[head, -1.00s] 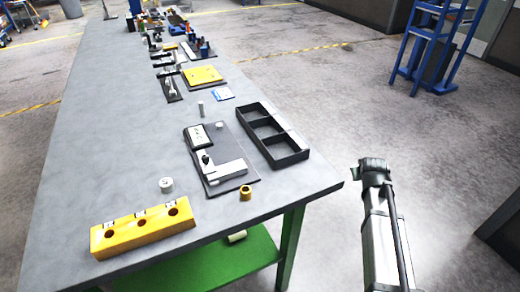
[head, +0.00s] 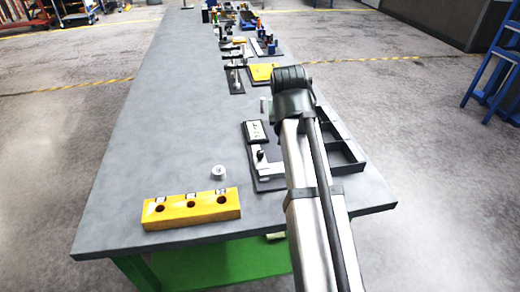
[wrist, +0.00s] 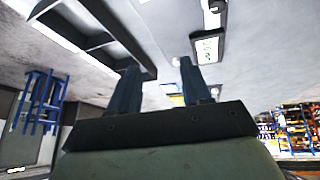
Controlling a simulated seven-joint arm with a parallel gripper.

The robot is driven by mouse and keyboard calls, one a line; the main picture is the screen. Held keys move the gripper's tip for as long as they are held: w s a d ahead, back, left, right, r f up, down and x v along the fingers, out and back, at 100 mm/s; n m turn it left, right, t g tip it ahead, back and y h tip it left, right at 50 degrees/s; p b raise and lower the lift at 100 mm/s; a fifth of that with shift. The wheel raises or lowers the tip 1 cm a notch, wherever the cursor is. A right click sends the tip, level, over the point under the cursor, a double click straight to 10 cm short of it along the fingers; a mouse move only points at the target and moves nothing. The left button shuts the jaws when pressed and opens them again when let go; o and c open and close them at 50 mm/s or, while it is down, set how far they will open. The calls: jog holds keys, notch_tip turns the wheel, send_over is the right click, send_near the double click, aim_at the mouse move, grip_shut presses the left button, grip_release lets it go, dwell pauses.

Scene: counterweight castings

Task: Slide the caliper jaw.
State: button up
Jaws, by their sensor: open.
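The caliper device lies on a dark board (head: 276,143) at the right side of the bench. Its framed display (head: 255,132) and pale L-shaped jaw part (head: 266,170) show in the head view; my arm hides the right end. In the wrist view the display (wrist: 208,47) is right of and beyond my fingers, and the rest of the caliper is cut off at the top edge. My gripper (wrist: 158,65) is open, with two dark fingers apart and nothing seen between them. It stands clear of the caliper. In the head view my arm hides the fingers.
A black compartment tray (head: 345,150) lies right of the caliper, partly behind my arm; it also shows in the wrist view (wrist: 92,38). A yellow block with holes (head: 191,209) and a white cylinder (head: 218,172) stand at the front. The bench's left half (head: 165,130) is clear.

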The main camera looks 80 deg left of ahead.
jog(key=g+h, duration=0.1)
send_near(260, 151)
jog(key=w+v, duration=0.1)
jog(key=v, duration=0.4)
jog(key=s+m, duration=0.1)
jog(key=x, duration=1.3)
jog(key=shift+f, duration=0.25)
grip_shut()
